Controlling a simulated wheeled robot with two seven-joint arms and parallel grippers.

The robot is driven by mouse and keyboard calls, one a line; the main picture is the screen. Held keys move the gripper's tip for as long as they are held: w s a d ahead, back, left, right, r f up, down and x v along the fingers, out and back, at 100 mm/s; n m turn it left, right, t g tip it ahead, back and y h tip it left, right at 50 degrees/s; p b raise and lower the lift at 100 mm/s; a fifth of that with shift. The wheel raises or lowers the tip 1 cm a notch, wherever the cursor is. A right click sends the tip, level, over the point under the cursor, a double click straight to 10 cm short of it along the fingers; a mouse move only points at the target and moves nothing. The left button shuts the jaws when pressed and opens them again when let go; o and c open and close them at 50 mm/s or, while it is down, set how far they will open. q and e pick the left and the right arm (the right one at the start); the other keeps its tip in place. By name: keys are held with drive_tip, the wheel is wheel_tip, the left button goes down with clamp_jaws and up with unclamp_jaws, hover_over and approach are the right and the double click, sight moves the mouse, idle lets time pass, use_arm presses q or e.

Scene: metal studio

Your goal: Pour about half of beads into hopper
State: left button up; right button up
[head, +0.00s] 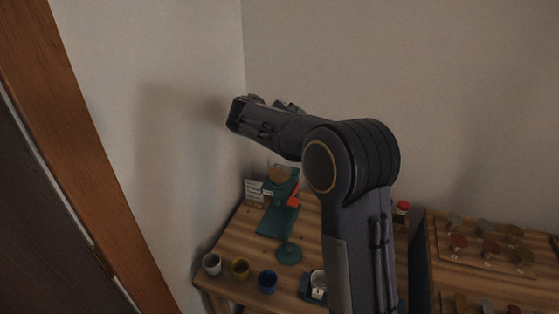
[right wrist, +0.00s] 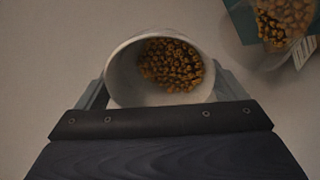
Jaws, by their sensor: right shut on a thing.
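My right gripper (right wrist: 160,88) is shut on a white cup (right wrist: 122,82), with a grey finger on each side of it. Brown-orange beads (right wrist: 172,65) lie inside the cup, gathered toward its far side in the right wrist view. The hopper (head: 280,186) is a teal stand with an orange part, on the wooden table. Its clear bowl with similar beads (right wrist: 284,18) shows at the top right of the right wrist view, apart from the cup. In the head view my right arm is raised above the table and the held cup cannot be made out. My left gripper is not in view.
A side table (head: 450,283) holds several small samples. Walls close in behind.

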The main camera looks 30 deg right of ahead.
drive_tip(key=shift+s+a+r+t+h+b, duration=0.1)
drive_tip(key=shift+a+r+t+h+b, duration=0.15)
drive_tip(key=shift+h+b, duration=0.9)
drive_tip(key=shift+s+a+r+t+h+b, duration=0.1)
drive_tip(key=shift+a+t+h+b, duration=0.25)
drive_tip(key=shift+b, duration=1.45)
idle(1.7)
drive_tip(key=shift+s+a+r+n+t+h+b, duration=0.25)
drive_tip(key=shift+h+b, duration=0.35)
drive_tip(key=shift+b, duration=1.1)
drive_tip(key=shift+w+a+f+n+t+h+b, duration=0.1)
drive_tip(key=shift+a+t+h+b, duration=0.4)
drive_tip(key=shift+b, duration=1.2)
